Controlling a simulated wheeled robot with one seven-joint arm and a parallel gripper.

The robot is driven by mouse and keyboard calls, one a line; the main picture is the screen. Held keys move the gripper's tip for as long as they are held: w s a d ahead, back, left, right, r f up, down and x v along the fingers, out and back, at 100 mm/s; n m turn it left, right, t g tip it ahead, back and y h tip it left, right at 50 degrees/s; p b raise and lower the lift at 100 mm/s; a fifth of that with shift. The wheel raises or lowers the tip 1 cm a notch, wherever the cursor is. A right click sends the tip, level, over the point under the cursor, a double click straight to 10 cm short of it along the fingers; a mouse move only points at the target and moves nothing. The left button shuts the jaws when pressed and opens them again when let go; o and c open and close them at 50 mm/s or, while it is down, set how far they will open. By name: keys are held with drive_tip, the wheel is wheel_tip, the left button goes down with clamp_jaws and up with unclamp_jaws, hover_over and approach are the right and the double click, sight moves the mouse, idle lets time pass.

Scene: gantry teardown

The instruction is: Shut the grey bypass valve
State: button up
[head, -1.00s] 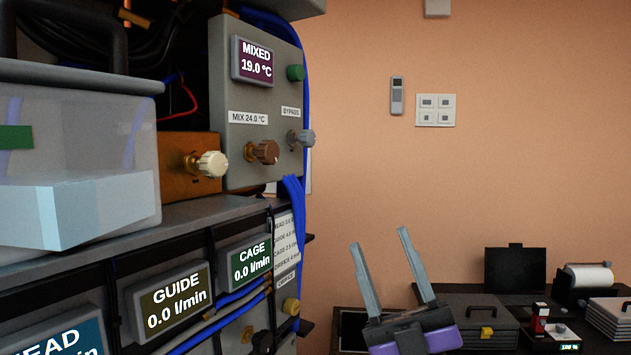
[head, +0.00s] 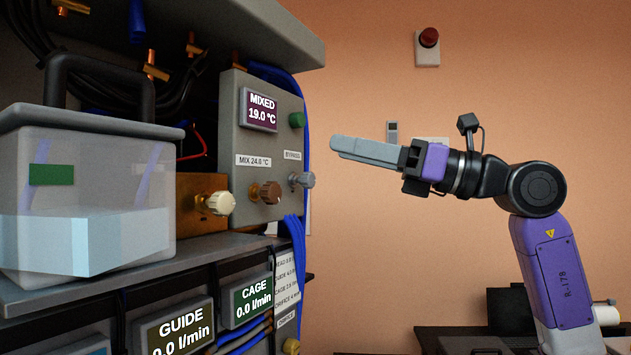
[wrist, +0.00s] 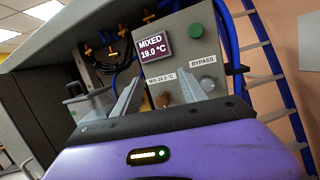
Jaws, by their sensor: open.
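The grey bypass valve knob (head: 301,180) is on the right edge of the grey mixing panel (head: 268,208), under the BYPASS label. In the wrist view the BYPASS label (wrist: 203,61) and a green button (wrist: 205,31) show, with the grey knob (wrist: 206,84) partly behind my finger. My gripper (head: 335,145) is open and empty, its fingers pointing left toward the panel. It is to the right of the knob and a little higher in the head view, apart from it. A brown mix knob (head: 265,192) sits left of the bypass knob.
A clear water tank (head: 88,190) with a handle stands on the shelf at left. A cream knob (head: 216,203) juts from an orange box. Blue hoses (head: 296,240) run down the panel's right side. Flow displays (head: 247,300) sit below. The space right of the panel is open.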

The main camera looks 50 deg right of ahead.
sight(312, 179)
drive_tip(key=w+d+f+m+h, duration=0.2)
drive_tip(key=w+d+f+h, duration=0.2)
drive_tip(key=d+h, duration=0.15)
drive_tip(key=shift+g, duration=0.4)
drive_tip(key=p+x, duration=0.2)
drive_tip(key=x, duration=0.5)
drive_tip(key=shift+w+a+f, duration=0.1)
drive_tip(key=shift+a, duration=0.1)
clamp_jaws()
